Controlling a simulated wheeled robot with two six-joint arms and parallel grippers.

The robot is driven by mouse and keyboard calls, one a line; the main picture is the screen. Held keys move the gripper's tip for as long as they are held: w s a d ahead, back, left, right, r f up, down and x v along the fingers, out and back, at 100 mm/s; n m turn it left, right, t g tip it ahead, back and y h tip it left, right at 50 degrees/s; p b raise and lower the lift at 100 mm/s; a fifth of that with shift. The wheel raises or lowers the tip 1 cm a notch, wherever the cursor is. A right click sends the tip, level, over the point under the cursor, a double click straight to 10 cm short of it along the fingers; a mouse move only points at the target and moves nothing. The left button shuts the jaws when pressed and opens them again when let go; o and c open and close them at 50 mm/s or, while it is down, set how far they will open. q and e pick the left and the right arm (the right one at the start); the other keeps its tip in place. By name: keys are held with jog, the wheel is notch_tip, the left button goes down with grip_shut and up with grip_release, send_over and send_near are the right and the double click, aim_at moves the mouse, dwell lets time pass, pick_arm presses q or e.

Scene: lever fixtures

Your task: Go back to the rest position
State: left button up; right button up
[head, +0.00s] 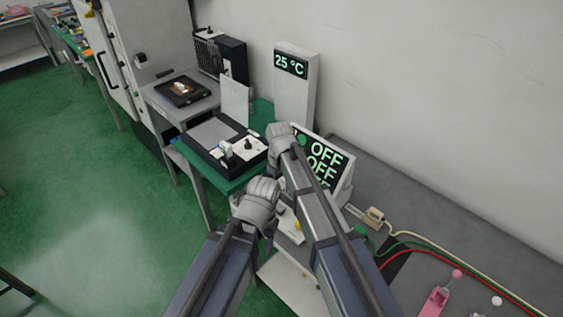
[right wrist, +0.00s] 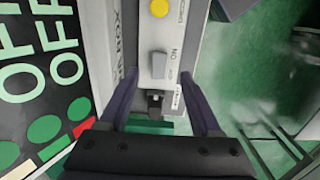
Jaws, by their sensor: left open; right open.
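My left gripper (head: 260,198) is the lower one in the head view, over the near side of the green table. My right gripper (head: 281,138) is higher up, in front of the OFF sign. Their jaws are hard to make out there. In the right wrist view my right gripper (right wrist: 158,92) has its two fingers spread apart with nothing held. A grey control box (right wrist: 182,52) with a yellow button (right wrist: 159,8) and a grey switch (right wrist: 158,65) shows beyond and between the fingers.
The OFF sign (head: 327,160) stands close to the right arm. A 25 °C display (head: 293,85) stands behind. A black device (head: 225,143) with a white lever panel is on the green table. Cables and a pink lever fixture (head: 437,300) lie at lower right. Green floor is open at left.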

jog(key=s+d+m+t, duration=0.1)
jog(key=s+d+m, duration=0.8)
jog(key=s+d, duration=0.6)
jog(key=s+a+n+g+h, duration=0.1)
jog(key=s+a+n, duration=0.2)
jog(key=a, duration=0.6)
jog(key=shift+s+a+n, duration=0.15)
jog(key=shift+s+n, duration=0.25)
jog(key=shift+s, duration=0.65)
jog(key=shift+c, duration=0.3)
